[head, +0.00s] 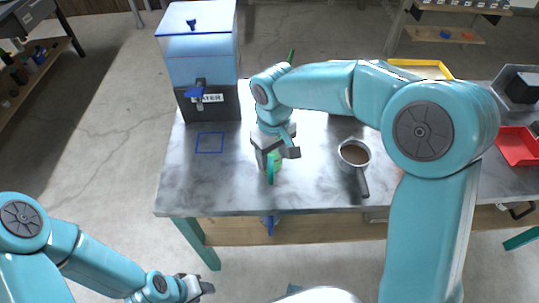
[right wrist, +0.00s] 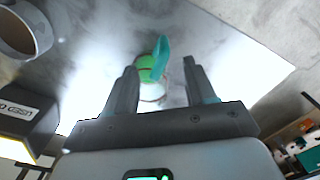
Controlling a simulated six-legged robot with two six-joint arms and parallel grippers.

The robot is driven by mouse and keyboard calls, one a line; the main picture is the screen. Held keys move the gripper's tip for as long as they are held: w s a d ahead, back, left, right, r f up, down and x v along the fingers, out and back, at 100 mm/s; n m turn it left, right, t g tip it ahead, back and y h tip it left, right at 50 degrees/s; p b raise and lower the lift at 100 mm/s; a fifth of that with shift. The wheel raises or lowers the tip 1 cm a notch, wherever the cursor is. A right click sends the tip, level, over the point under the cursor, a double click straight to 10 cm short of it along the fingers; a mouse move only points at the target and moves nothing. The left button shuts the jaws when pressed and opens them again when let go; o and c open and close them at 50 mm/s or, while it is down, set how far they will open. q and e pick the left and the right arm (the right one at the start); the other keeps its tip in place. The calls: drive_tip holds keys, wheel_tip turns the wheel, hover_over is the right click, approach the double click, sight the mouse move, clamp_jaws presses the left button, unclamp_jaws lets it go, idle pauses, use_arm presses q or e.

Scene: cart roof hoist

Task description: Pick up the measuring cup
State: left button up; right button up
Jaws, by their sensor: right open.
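The measuring cup (head: 277,160) looks like a small clear cup with green in it and a teal handle. It stands on the marble table, partly hidden by my right gripper (head: 275,158). In the right wrist view the cup (right wrist: 151,72) and its teal handle show between the two open fingers of my right gripper (right wrist: 159,70). I see no clear finger contact with it. My left gripper (head: 198,287) is low at the left, off the table's front; its jaw state is unclear.
A water dispenser (head: 201,65) with a blue tap stands at the table's back left. A blue square outline (head: 210,142) marks the table (head: 190,185) before it. A pan (head: 355,153) with brown contents lies right of the cup. A red tray (head: 517,146) is at the far right.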

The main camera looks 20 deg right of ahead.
sight(273, 169)
wheel_tip(273, 169, down, 4)
drive_tip(key=shift+a+r, duration=0.1)
drive_tip(key=shift+r, duration=0.05)
drive_tip(key=shift+s+f, duration=0.3)
drive_tip(key=shift+f, duration=0.2)
drive_tip(key=shift+w+f, duration=0.1)
drive_tip(key=shift+f, duration=2.6)
clamp_jaws()
